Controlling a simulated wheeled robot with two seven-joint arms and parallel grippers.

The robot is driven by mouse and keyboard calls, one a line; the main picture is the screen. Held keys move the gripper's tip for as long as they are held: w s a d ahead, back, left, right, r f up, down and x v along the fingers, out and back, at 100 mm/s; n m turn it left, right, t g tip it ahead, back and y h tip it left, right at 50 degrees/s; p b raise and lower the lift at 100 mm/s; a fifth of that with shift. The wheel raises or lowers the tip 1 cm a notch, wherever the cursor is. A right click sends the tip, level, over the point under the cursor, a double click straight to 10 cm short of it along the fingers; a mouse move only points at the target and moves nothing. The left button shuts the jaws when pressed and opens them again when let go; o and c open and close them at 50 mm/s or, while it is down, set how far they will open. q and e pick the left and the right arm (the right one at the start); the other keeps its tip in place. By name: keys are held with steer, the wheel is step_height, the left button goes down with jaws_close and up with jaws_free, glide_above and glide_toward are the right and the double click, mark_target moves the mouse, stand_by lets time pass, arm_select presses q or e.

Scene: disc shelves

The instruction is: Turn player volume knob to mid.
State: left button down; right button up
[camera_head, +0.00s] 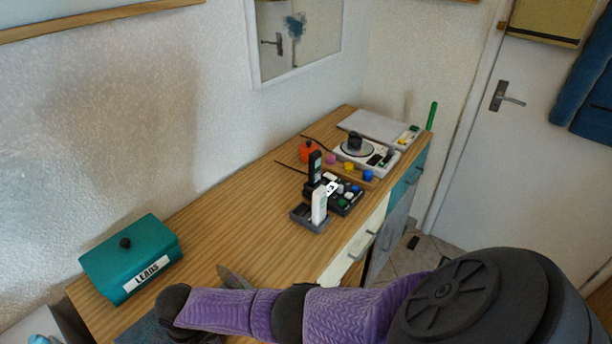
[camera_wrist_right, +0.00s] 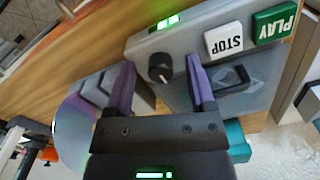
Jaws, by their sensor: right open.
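In the right wrist view the player (camera_wrist_right: 185,48) is a grey box with a lit green display (camera_wrist_right: 166,22), a white STOP button (camera_wrist_right: 223,39) and a green PLAY button (camera_wrist_right: 274,22). Its round black volume knob (camera_wrist_right: 159,68) stands near the display. My right gripper (camera_wrist_right: 160,64) is open, with one purple finger on each side of the knob. I see a gap between each finger and the knob; I cannot tell its pointer setting. In the head view my purple arm crosses the bottom, and neither right fingertips nor knob can be made out. My left gripper is not in view.
A teal LEADS box (camera_head: 130,258) stands at the left end of the wooden cabinet top (camera_head: 225,215). Farther back are a dark control box (camera_head: 345,199), handsets in a grey stand (camera_head: 310,222), an orange object (camera_head: 308,151) and a white disc device (camera_head: 362,158).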

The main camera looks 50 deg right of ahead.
steer(key=n+b, duration=0.3)
steer(key=b, duration=0.1)
steer(key=f+n+b, duration=0.1)
steer(key=n+b, duration=0.2)
steer(key=n, duration=0.1)
steer(key=n+b, duration=0.3)
steer(key=b, duration=0.1)
steer(key=shift+w+d+f+n+b, duration=0.1)
steer(key=shift+d+f+n+b, duration=0.1)
steer(key=shift+f+n+b, duration=0.2)
step_height(320, 180, up, 12)
steer(key=p, duration=0.5)
steer(key=s+a+f+t+y, duration=0.1)
steer(key=s+a+f+y, duration=0.3)
steer(key=s+a+f, duration=0.3)
steer(key=s+d+f+m+h, duration=0.1)
steer(key=s+d+f, duration=0.3)
steer(key=f, duration=0.4)
steer(key=s+d+f+m+h, duration=0.1)
steer(key=s+d+f+m, duration=0.1)
steer(key=s+d+f, duration=0.2)
steer(key=s+d+f+m+h+b, duration=0.1)
steer(key=s+d+f+h, duration=0.1)
steer(key=s+d+f, duration=0.3)
steer(key=s+f, duration=0.3)
steer(key=f, duration=0.4)
steer(key=shift+m+t, duration=0.3)
steer(key=shift+m, duration=0.1)
steer(key=shift+f, duration=0.1)
